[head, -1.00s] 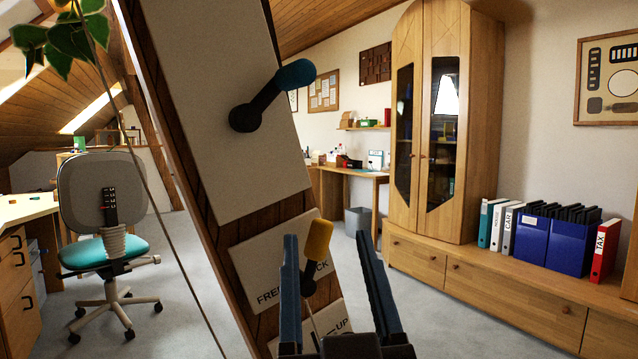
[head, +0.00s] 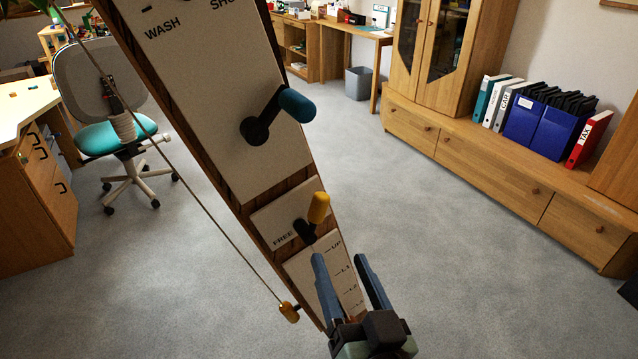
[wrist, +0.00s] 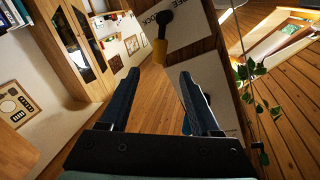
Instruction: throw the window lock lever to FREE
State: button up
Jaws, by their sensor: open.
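The window lock lever has a yellow handle (head: 318,208) on a black pivot. It sits on a small pale plate (head: 272,218) on the sloping timber brace. FREE is printed at the plate's left; the LOCK end is hidden in the head view. The handle points up and right, away from FREE. My gripper (head: 339,258) is open and empty, just below and right of the handle in the head view. In the wrist view, the yellow handle (wrist: 160,52) lies ahead of my open fingers (wrist: 159,75), between their lines and apart from the tips.
A larger lever with a teal handle (head: 296,105) stands out from the plate above. A plate marked UP (head: 312,272) lies below, beside my fingers. A cord with an orange toggle (head: 289,312) hangs left. The floor (head: 440,230) to the right is clear.

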aim_at(321, 213)
jog(key=p+x, duration=0.2)
jog(key=x, duration=1.1)
grip_shut()
dwell(1.1)
